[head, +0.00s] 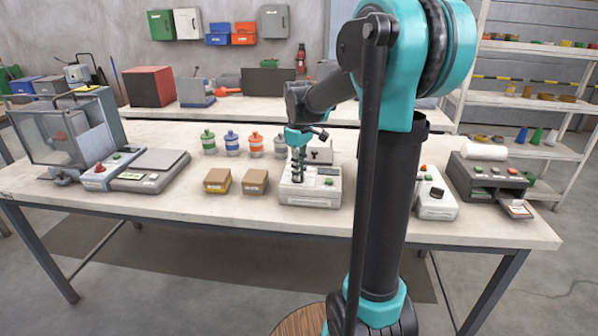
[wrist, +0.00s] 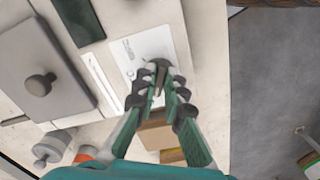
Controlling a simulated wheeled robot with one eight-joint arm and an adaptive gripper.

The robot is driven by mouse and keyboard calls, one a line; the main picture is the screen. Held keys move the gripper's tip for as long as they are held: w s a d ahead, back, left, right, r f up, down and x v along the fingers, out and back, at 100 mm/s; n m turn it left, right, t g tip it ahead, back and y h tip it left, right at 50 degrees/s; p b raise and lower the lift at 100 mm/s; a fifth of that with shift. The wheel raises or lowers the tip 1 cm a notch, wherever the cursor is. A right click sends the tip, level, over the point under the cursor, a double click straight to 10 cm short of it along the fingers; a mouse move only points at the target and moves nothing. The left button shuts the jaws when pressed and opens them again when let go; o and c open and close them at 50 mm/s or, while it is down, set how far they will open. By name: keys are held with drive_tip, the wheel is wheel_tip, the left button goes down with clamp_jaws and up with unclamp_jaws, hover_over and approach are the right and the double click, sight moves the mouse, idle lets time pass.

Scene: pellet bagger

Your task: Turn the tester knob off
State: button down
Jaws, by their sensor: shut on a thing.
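The tester (head: 322,193) is a pale box on the middle of the bench, with a small dark display and a grey lid plate with its own round handle on top. My gripper (head: 297,176) points down onto the left part of its front panel. In the wrist view my gripper (wrist: 159,84) has its two green-and-grey fingers closed around the small dark tester knob (wrist: 160,68) on a white label panel. The fingers hide most of the knob, so I cannot tell its pointer setting. The tester also shows in the wrist view (wrist: 108,62).
Two brown boxes (head: 217,181) sit left of the tester. Several lidded jars (head: 232,143) stand behind them. A scale (head: 150,170) is at the left; a white device (head: 436,200) and a dark printer (head: 487,180) are at the right. The bench front edge is clear.

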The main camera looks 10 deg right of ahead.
drive_tip(key=c, duration=1.6)
unclamp_jaws()
wheel_tip(320, 180, up, 12)
